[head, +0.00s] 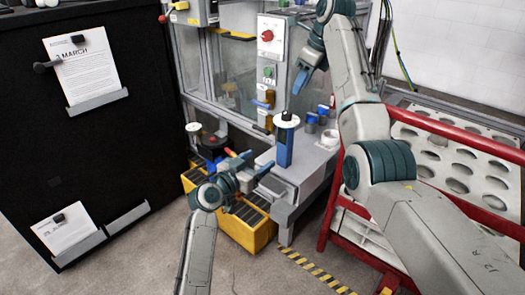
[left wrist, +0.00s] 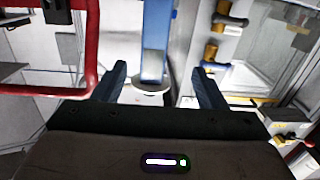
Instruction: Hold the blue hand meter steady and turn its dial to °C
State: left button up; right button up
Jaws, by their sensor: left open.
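The blue hand meter (head: 285,149) stands upright on the grey bench, with a round white dial (head: 287,120) at its top. The dial's markings are too small to read. My left gripper (head: 252,162) is to the left of the meter, apart from it, open and empty. In the left wrist view the open left fingers (left wrist: 163,85) have the blue meter (left wrist: 154,35) ahead, in the gap between them, with a white disc at its end. My right gripper (head: 303,78) is above the bench, higher than the meter and apart from it; its fingers overlap, so its opening is unclear.
A grey bench (head: 312,160) carries the meter. A yellow crate (head: 243,232) sits on the floor below my left gripper. A panel with a red knob (head: 267,36) stands behind. A red-framed rack (head: 452,137) is at right, a black cabinet (head: 85,150) at left.

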aim_at(282, 137)
pick_arm(q)
jog(key=shift+m+h, duration=0.4)
jog(key=shift+h, duration=0.1)
jog(key=x, duration=0.4)
jog(key=r+x, duration=0.1)
jog(key=x, duration=0.4)
jog(key=r+x, duration=0.1)
jog(key=x, duration=0.3)
jog(key=shift+d+r, duration=0.2)
jog(key=shift+r, duration=0.05)
